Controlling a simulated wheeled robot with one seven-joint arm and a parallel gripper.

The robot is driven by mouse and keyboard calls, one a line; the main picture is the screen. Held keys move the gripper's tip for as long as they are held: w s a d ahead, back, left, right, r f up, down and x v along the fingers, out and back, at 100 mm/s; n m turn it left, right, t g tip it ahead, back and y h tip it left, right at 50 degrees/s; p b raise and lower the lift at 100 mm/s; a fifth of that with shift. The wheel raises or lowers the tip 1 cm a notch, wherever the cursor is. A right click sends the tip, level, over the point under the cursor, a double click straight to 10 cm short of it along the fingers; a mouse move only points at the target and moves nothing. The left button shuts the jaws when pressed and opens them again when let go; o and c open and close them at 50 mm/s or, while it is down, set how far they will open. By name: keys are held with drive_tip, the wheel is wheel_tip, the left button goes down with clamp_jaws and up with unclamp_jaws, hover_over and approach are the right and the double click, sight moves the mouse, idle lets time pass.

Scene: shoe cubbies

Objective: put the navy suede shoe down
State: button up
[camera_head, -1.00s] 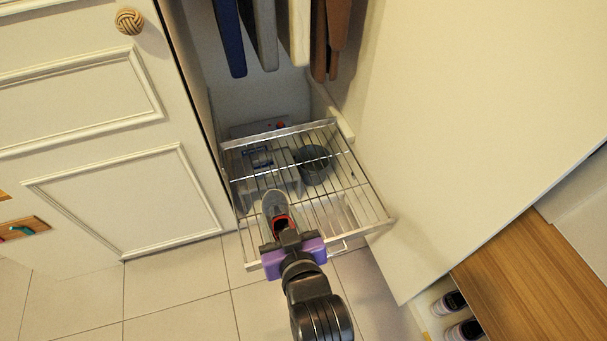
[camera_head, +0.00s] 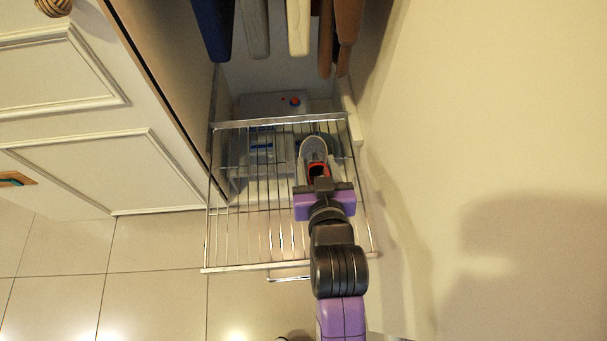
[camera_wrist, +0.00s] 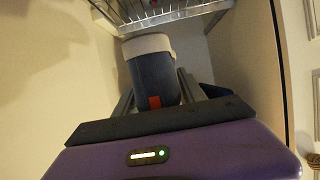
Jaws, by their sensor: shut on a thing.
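The navy suede shoe (camera_wrist: 150,72) is dark blue with a white sole edge and a small red tab in the wrist view. In the head view the shoe (camera_head: 313,148) looks greyish with a red inside, and it points toward the closet's back. My gripper (camera_head: 316,174) is shut on its heel end, with a finger on each side in the wrist view (camera_wrist: 156,97). The shoe is over the right back part of a wire rack (camera_head: 245,205). I cannot tell whether it touches the wires.
Several coloured hanging items (camera_head: 300,28) are above the rack's back. A grey box (camera_head: 262,150) shows below the wires. A white panelled door (camera_head: 75,130) is on the left, and a cream panel (camera_head: 490,120) on the right. The rack's left side looks clear.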

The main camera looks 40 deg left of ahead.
wheel_tip(320, 180, down, 20)
drive_tip(key=b, duration=0.6)
drive_tip(key=shift+r, duration=0.25)
drive_tip(key=shift+f, duration=0.1)
drive_tip(key=o, duration=1.5)
drive_tip(key=shift+c, duration=0.2)
drive_tip(key=p+v, duration=0.3)
drive_tip(key=v, duration=0.9)
drive_tip(key=shift+d, duration=0.1)
